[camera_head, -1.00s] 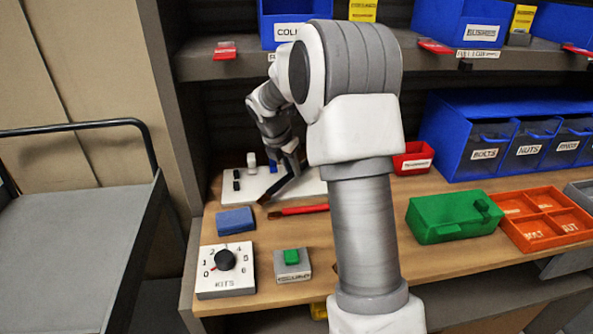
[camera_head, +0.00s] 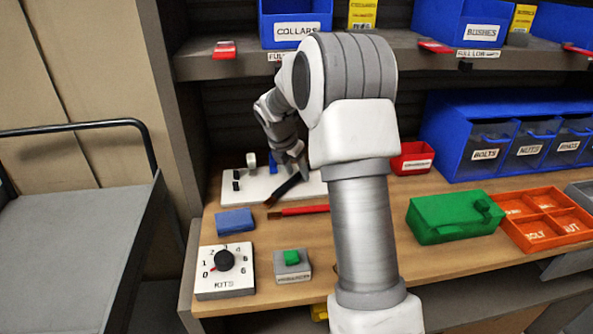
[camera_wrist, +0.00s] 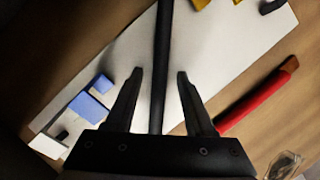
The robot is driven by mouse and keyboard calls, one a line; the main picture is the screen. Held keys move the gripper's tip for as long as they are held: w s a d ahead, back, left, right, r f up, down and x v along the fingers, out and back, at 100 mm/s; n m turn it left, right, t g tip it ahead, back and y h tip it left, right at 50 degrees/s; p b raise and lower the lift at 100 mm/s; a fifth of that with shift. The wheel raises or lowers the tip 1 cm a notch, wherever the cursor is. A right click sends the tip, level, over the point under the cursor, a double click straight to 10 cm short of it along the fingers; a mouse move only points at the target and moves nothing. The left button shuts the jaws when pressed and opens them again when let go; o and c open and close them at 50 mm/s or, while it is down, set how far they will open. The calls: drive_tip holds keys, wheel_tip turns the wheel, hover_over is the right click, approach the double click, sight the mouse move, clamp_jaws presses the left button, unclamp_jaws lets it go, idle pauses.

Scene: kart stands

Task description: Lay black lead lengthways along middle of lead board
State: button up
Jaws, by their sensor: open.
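The black lead (camera_head: 290,188), a dark rod with a brownish end, is at the white lead board (camera_head: 255,188). In the head view it slants across the board's front part, its brownish end past the front edge. In the wrist view the black lead (camera_wrist: 161,55) runs at a clear angle to the long sides of the lead board (camera_wrist: 225,55). My gripper (camera_wrist: 157,74) is open, one finger on each side of the lead with gaps. I cannot tell whether the lead lies flat. In the head view my gripper (camera_head: 295,162) is partly hidden by my arm.
A red lead (camera_head: 300,210) lies on the bench in front of the board. Blue, white and black pieces stand at the board's left part. A blue block (camera_head: 235,221), a dial box (camera_head: 225,271) and a green-button box (camera_head: 292,266) stand nearer. Shelves hang above.

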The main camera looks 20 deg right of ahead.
drive_tip(key=shift+a+r, duration=0.1)
drive_tip(key=shift+r, duration=0.3)
drive_tip(key=shift+s+a+r+p, duration=0.1)
drive_tip(key=shift+a+r+p, duration=0.05)
drive_tip(key=shift+r+p, duration=0.35)
approach(272, 199)
drive_tip(key=x, duration=0.5)
drive_tip(key=shift+f, duration=0.15)
drive_tip(key=s+a+r+m+t+y, duration=0.1)
drive_tip(key=s+a+r+m, duration=0.1)
drive_tip(key=s+r+m, duration=1)
drive_tip(key=s+a+r+m+t+y, duration=0.1)
drive_tip(key=s+a+m, duration=0.1)
drive_tip(key=s+m, duration=0.4)
drive_tip(key=s+a+r+m+t+y, duration=0.1)
drive_tip(key=s+a+m, duration=0.1)
drive_tip(key=s+m, duration=0.3)
drive_tip(key=s, duration=0.4)
drive_tip(key=shift+m+y, duration=0.4)
drive_tip(key=shift+s, duration=0.2)
